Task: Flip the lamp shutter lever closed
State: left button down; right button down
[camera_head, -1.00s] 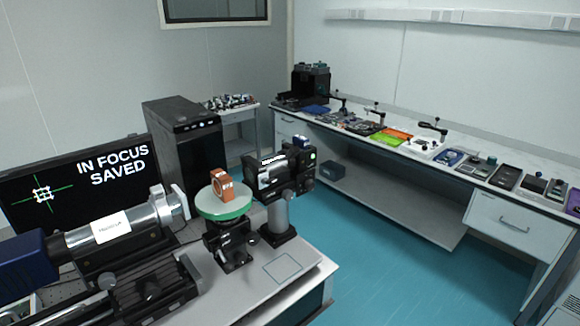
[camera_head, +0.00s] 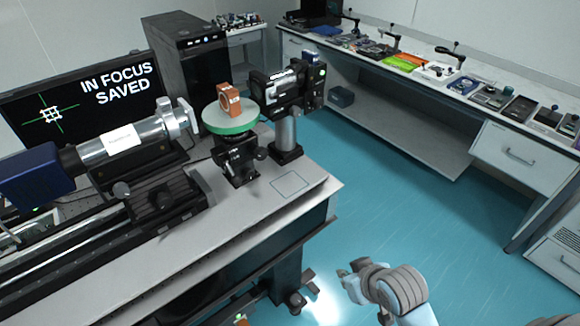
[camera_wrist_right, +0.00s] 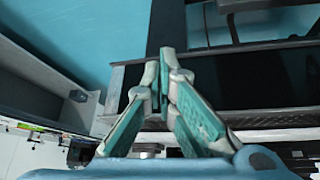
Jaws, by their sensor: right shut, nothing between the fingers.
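A silver cylinder (camera_head: 118,141) with a white label and a blue rear housing (camera_head: 35,178) lies along the rail on the optical table (camera_head: 218,228). A pale ring-shaped fitting (camera_head: 178,119) is at its front end. A black device (camera_head: 275,92) stands on a post to the right. I cannot pick out the shutter lever or tell for sure which part is the lamp. My right gripper (camera_wrist_right: 165,62) is shut and empty, fingertips together, in the right wrist view; the blue floor and dark table structure show beyond it. My left gripper is not in view.
An orange-brown block (camera_head: 229,99) sits on a round green-rimmed stage (camera_head: 229,124) between cylinder and black device. A monitor (camera_head: 80,95) reads "IN FOCUS SAVED". A black computer tower (camera_head: 190,65) stands behind. A side bench (camera_head: 480,115) holds several instruments. The blue floor (camera_head: 420,205) between is clear.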

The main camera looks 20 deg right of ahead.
jog(key=w+a+r+n+t+y, duration=0.25)
jog(key=w+r+t, duration=0.25)
jog(key=w+r, duration=1.45)
jog(key=w+r+t+y, duration=0.1)
jog(key=w+r, duration=0.2)
jog(key=r, duration=0.6)
jog(key=w+d+r+t+y, duration=0.1)
jog(key=w+r+t+y, duration=0.1)
jog(key=r, duration=0.7)
jog(key=shift+w, duration=0.9)
jog(key=p, duration=0.2)
send_over(280, 96)
jog(key=w, duration=0.2)
jog(key=shift+d+f, duration=0.2)
jog(key=shift+f, duration=0.75)
jog(key=f, duration=0.1)
jog(key=s+f, duration=0.1)
jog(key=shift+s+d+f, duration=0.1)
jog(key=shift+d+f, duration=0.2)
jog(key=shift+s+d+f, duration=0.25)
jog(key=shift+s+f, duration=0.2)
jog(key=shift+s, duration=0.05)
